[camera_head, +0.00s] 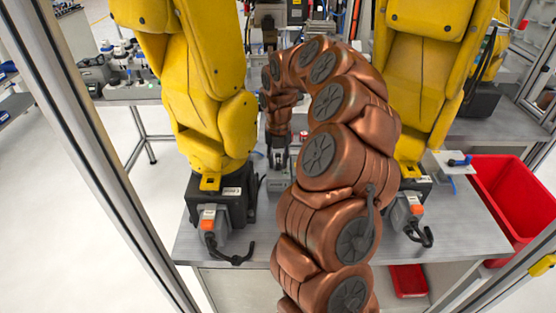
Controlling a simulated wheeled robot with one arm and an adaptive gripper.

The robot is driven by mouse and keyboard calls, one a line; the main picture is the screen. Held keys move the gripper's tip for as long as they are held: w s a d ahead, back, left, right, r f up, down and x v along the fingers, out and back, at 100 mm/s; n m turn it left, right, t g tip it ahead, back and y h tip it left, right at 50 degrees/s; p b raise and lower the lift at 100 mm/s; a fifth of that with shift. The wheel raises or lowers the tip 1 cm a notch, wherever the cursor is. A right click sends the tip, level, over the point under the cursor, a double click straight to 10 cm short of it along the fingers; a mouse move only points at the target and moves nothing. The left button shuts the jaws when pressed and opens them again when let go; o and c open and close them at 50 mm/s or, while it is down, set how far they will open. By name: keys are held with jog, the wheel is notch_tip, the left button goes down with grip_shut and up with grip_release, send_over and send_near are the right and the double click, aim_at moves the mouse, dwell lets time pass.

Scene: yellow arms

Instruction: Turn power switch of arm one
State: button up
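Two yellow arms stand on a grey metal table (262,236): a left one (205,95) and a right one (425,75). Each has a dark base with a grey connector box in front and an orange part, possibly the power switch: the left orange part (208,213) and the right orange part (415,204). The labels on the bases are too small to read, so I cannot tell which is arm one. My copper-coloured arm rises between them and bends over. My gripper (278,160) points down at the middle of the table, apart from both orange parts. Its fingers are too small to judge.
Metal frame posts (85,140) border the view on the left, with another bar at lower right. A red bin (512,200) stands at right and a small red tray (408,280) sits below the table. Black cables (230,258) hang at the table's front.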

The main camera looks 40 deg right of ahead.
aim_at(278, 162)
jog(key=shift+o, duration=0.5)
notch_tip(278, 162, up, 12)
dwell(0.4)
dwell(0.5)
